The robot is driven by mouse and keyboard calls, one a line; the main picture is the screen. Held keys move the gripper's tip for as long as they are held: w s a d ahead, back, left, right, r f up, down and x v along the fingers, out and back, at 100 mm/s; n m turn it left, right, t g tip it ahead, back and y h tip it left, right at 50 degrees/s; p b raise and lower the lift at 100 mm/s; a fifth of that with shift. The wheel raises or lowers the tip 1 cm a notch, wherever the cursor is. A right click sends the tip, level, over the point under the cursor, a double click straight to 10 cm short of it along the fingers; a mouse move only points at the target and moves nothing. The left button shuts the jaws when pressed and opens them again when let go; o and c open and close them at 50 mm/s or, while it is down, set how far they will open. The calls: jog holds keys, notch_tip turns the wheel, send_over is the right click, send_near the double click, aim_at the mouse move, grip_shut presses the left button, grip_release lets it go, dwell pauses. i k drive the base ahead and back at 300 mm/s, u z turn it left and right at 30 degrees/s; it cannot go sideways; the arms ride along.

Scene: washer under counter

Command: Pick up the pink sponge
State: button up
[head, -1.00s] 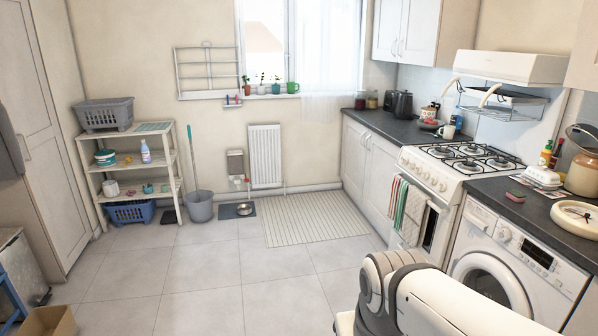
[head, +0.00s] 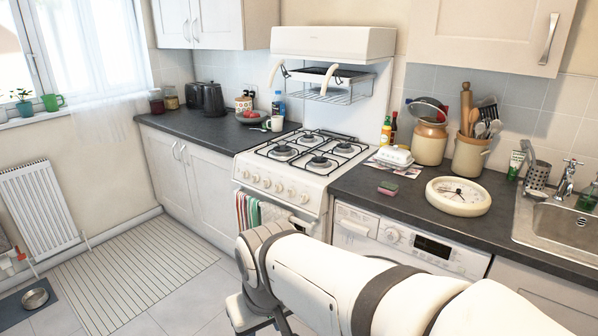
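The pink sponge (head: 388,187) lies on the dark countertop (head: 345,186) above the washing machine (head: 400,238), in the head view. It is a small block with a pink top and a darker green layer. It sits between the stove and a round cream clock-like dial. My arm reaches in from the lower right, in front of and below the counter. Only a small part near my gripper (head: 245,312) shows at the bottom edge, well away from the sponge. The fingers cannot be made out.
A white stove (head: 290,180) stands left of the sponge. The round cream dial (head: 458,197) is right of it, and a white butter dish (head: 395,156) behind it. Utensil pots (head: 470,155) and a sink (head: 560,225) are further right.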

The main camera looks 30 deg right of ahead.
aim_at(387, 188)
jog(key=z, duration=0.6)
jog(key=i, duration=1.25)
jog(key=z, duration=1.35)
jog(key=i, duration=0.7)
jog(key=z, duration=0.2)
jog(key=k, duration=0.9)
jog(key=z, duration=0.15)
jog(key=i, duration=0.9)
jog(key=u, duration=0.05)
